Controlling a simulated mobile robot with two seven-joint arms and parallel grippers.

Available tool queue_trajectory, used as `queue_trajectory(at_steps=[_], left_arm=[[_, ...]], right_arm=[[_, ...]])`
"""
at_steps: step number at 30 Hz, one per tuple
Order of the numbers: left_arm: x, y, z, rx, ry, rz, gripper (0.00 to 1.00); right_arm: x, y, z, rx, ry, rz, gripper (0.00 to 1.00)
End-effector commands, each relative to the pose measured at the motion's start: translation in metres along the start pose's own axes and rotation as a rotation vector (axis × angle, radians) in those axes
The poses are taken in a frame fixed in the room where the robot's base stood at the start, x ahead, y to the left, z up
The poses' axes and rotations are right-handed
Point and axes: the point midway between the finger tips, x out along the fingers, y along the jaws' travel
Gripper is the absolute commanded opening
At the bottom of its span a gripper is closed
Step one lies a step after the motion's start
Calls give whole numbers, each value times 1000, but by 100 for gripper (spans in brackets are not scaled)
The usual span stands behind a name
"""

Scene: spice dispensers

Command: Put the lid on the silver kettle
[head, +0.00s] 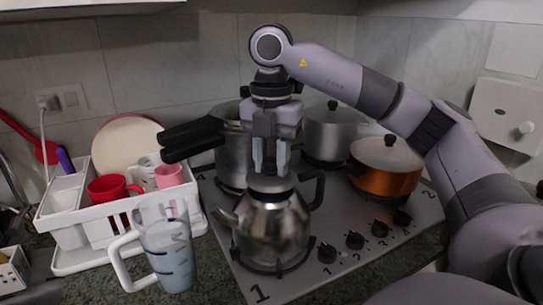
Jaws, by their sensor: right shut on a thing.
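The silver kettle (273,232) stands upright on the front left burner, its spout to the left and its dark handle to the right. My right gripper (270,164) points straight down above the kettle and is shut on the lid (271,183). The lid looks level and lies over the top of the kettle, covering the opening from this view. I cannot tell whether it touches the rim. My left gripper is not in view.
A silver pot with long black handles (190,138), another lidded pot (331,130) and a copper pot (385,170) stand behind on the cooktop (330,278). A measuring jug (168,255) and white dish rack (100,256) are left.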

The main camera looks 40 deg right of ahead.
Motion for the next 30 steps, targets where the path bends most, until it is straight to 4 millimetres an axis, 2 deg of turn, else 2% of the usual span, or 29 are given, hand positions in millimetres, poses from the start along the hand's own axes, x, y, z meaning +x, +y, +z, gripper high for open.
queue_trajectory(at_steps=[1,5,30], left_arm=[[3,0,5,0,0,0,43],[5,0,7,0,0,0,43],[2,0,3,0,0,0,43]], right_arm=[[7,0,0,0,0,1,2],[12,0,0,-1,1,0,2],[11,0,0,-2,0,-1,2]])
